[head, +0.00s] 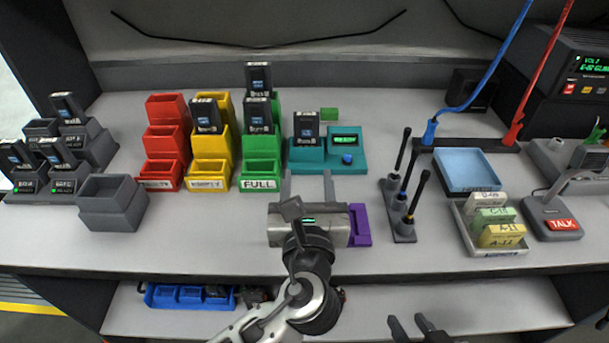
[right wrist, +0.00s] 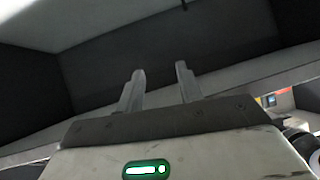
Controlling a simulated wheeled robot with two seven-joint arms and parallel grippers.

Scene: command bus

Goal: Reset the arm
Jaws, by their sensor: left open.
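My left gripper (head: 307,180) is in the middle of the head view, over the front of the grey counter (head: 200,235). Its two fingers are apart with nothing between them, and they point toward the teal tester (head: 347,167). Its body covers part of a purple item (head: 359,225) on the counter. My right gripper (head: 408,322) shows only as two dark fingertips at the bottom edge of the head view, in front of the lower shelf. In the right wrist view the right gripper (right wrist: 158,72) has its fingers apart and holds nothing. Most of the right arm is hidden.
Red (head: 166,142), yellow (head: 210,145) and green (head: 261,160) bins stand behind and left of my left gripper. Antennas in a stand (head: 404,225), a box of cards (head: 492,225) and a talk button (head: 552,220) are right. The front left counter is clear.

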